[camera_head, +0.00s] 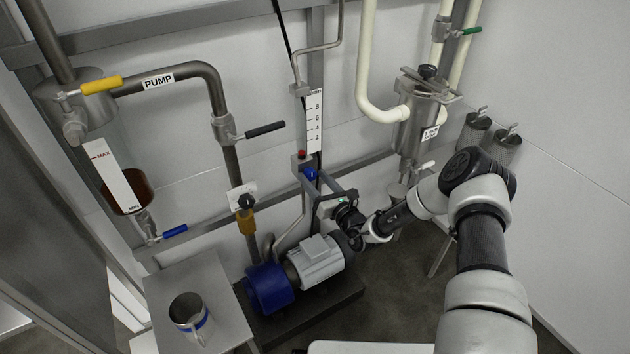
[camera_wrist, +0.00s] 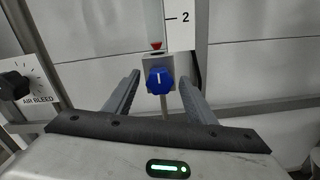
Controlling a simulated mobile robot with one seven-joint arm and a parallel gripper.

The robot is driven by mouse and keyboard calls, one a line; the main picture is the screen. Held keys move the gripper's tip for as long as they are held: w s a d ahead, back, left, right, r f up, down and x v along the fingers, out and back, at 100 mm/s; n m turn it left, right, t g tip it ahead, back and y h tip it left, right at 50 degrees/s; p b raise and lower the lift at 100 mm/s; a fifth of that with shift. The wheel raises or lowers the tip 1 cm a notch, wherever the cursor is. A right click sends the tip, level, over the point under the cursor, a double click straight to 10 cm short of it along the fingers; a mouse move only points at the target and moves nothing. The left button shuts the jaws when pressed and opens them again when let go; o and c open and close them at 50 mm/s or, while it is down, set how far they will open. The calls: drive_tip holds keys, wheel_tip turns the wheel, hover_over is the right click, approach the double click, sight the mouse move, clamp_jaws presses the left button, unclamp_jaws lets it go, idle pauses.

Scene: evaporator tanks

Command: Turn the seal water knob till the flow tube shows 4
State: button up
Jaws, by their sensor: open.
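The blue seal water knob (camera_wrist: 159,80) sits on a grey block below the flow tube, its white mark pointing about straight up. It also shows in the head view (camera_head: 310,174). The flow tube (camera_wrist: 153,22) stands above it with a red float (camera_wrist: 156,44) at its bottom, below the 2 mark. The scale (camera_head: 315,122) beside it reads 2, 4, 6, 8 upward. My gripper (camera_wrist: 158,88) is open, with one finger on each side of the knob in the wrist view. I cannot tell whether the fingertips reach the knob; no contact shows.
A black air bleed knob (camera_wrist: 14,86) is at the left. Below my gripper stands the pump with a grey motor (camera_head: 315,262). A steel side table (camera_head: 165,290) holds a mug (camera_head: 188,313). Yellow (camera_head: 101,85), black (camera_head: 265,129) and blue (camera_head: 174,231) valve handles stick out at the left.

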drive_tip(key=c, duration=1)
drive_tip(key=shift+c, duration=0.2)
drive_tip(key=m, duration=0.4)
drive_tip(key=shift+d+m+p, duration=0.1)
drive_tip(key=shift+m+p, duration=0.3)
drive_tip(key=m, duration=0.4)
drive_tip(key=shift+f+m, duration=0.15)
drive_tip(key=shift+m, duration=0.15)
drive_tip(key=m, duration=0.4)
drive_tip(key=shift+f, duration=0.1)
drive_tip(key=shift+f+m, duration=0.1)
drive_tip(key=shift+m, duration=2.4)
